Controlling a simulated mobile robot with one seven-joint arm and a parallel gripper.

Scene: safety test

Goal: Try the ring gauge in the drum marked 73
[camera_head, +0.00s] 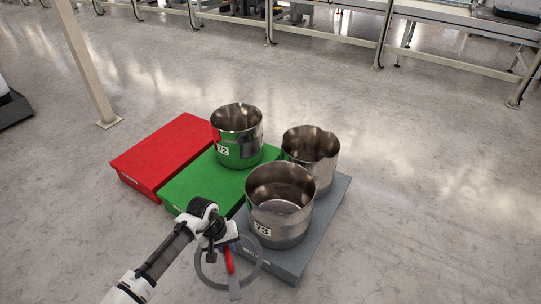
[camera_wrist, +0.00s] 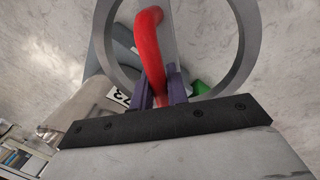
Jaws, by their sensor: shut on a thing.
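The ring gauge is a flat grey ring (camera_wrist: 246,38) with a curved red handle (camera_wrist: 150,50). My gripper (camera_head: 228,244) is shut on the red handle, and the ring (camera_head: 199,272) hangs below it. The drum marked 73 (camera_head: 285,232) is an open, shiny steel drum on the grey platform (camera_head: 318,226). In the head view the ring is in front and to the left of this drum, outside it and lower than its rim. The drum's side (camera_wrist: 83,104) and part of its label show in the wrist view. The drum looks empty; part of its floor shows.
A drum marked 72 (camera_head: 238,143) stands on the green platform (camera_head: 190,184). Another steel drum (camera_head: 322,165), no label showing, stands behind drum 73. A red platform (camera_head: 165,150) is at left. A pale post (camera_head: 85,62) stands further left. Floor at right is clear.

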